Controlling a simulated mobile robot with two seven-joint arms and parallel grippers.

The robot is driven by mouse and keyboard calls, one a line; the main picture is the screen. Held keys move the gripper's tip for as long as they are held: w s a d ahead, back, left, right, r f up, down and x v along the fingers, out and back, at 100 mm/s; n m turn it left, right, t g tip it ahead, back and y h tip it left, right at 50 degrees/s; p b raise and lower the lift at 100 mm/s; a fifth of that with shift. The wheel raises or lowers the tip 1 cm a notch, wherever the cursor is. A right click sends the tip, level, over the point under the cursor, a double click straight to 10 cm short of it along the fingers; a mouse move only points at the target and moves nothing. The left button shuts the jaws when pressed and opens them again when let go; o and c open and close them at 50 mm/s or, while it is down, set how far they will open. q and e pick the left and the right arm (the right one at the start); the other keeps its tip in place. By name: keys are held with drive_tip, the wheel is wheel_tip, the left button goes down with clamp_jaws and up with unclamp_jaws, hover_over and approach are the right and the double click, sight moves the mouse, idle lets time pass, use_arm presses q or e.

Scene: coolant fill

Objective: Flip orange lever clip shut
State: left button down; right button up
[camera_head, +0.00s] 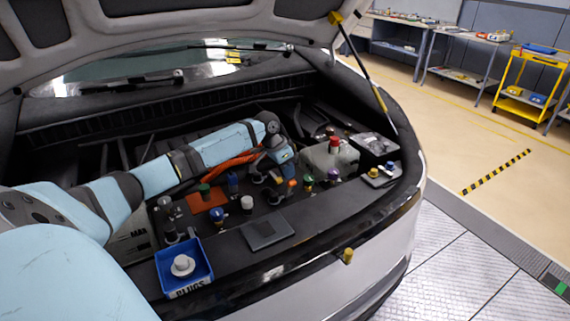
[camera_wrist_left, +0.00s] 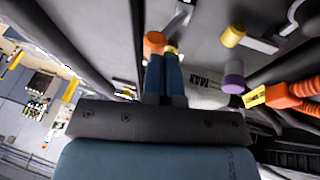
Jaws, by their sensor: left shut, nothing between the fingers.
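A small orange piece (camera_head: 292,183), which looks like the lever clip, sits in the engine bay just below my left gripper (camera_head: 288,172). In the left wrist view the orange piece (camera_wrist_left: 153,43) shows at the tips of my left gripper (camera_wrist_left: 163,60). The blue fingers are together with nothing between them. They overlap the orange piece in the picture, and I cannot tell whether they touch it. The lever's shape and angle are partly hidden by the fingers. My right gripper is not in view.
Green (camera_head: 308,180) and purple (camera_head: 333,174) caps stand close by on the right. A red-capped pale tank (camera_head: 325,160) is behind them. An orange cable (camera_head: 228,165) runs under my left arm. A blue plugs bin (camera_head: 207,258) and a dark flat pad (camera_head: 268,232) lie at the front.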

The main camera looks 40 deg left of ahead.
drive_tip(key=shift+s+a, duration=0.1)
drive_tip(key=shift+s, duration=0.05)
use_arm(q)
drive_tip(key=shift+d+r+p, duration=0.1)
drive_tip(key=shift+r+p, duration=0.05)
drive_tip(key=shift+p, duration=0.35)
drive_tip(key=shift+s+d+y+p, duration=0.1)
drive_tip(key=shift+d+y+p, duration=0.1)
drive_tip(key=shift+y+p, duration=0.2)
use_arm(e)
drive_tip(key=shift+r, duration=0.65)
use_arm(q)
drive_tip(key=shift+s+d+y+p, duration=0.1)
drive_tip(key=shift+d+y+p, duration=0.25)
drive_tip(key=shift+p, duration=0.45)
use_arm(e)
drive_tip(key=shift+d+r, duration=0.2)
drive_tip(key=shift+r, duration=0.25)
